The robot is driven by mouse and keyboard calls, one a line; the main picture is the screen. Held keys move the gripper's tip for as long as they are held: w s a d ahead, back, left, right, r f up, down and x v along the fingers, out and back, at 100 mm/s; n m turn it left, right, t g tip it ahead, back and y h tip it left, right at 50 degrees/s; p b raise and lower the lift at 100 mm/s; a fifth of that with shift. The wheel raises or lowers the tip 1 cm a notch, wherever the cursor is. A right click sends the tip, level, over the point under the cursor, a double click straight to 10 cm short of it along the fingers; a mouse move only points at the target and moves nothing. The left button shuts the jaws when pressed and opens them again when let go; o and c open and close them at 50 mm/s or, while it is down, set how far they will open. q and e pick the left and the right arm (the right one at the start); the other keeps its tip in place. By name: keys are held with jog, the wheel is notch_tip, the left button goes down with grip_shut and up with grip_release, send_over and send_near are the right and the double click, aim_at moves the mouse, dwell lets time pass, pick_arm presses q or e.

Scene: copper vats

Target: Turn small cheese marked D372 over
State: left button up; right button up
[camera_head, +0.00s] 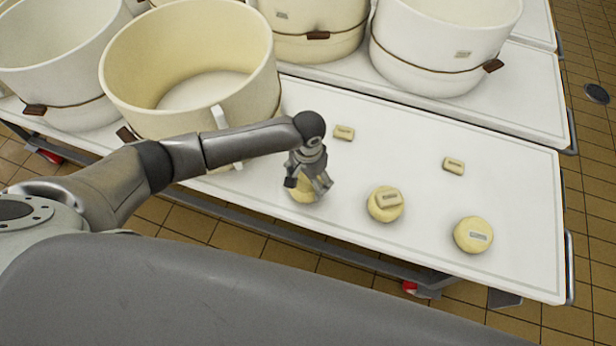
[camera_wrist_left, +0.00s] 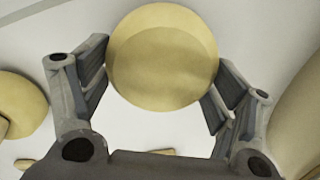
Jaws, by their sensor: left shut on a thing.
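My left gripper (camera_head: 309,184) is over a small round yellow cheese (camera_head: 302,193) on the white table, near its front edge. In the left wrist view my left gripper (camera_wrist_left: 160,88) has its fingers on both sides of the round cheese (camera_wrist_left: 162,55), shut on it. No label shows on the face of this cheese. Two other round cheeses stand to the right, a middle one (camera_head: 380,212) with a small labelled block on top and a right one (camera_head: 468,244) with a pale label. The markings are too small to read. My right gripper is not in view.
Two small labelled blocks lie farther back, one left (camera_head: 344,132) and one right (camera_head: 453,166). A large cream vat (camera_head: 250,95) stands left of the gripper, with more vats behind. The white table (camera_head: 530,200) is bare at its right side.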

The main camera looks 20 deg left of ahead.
pick_arm(q)
jog(key=shift+f, duration=0.35)
dwell(0.3)
jog(key=o, duration=1.4)
jog(key=shift+c, duration=0.2)
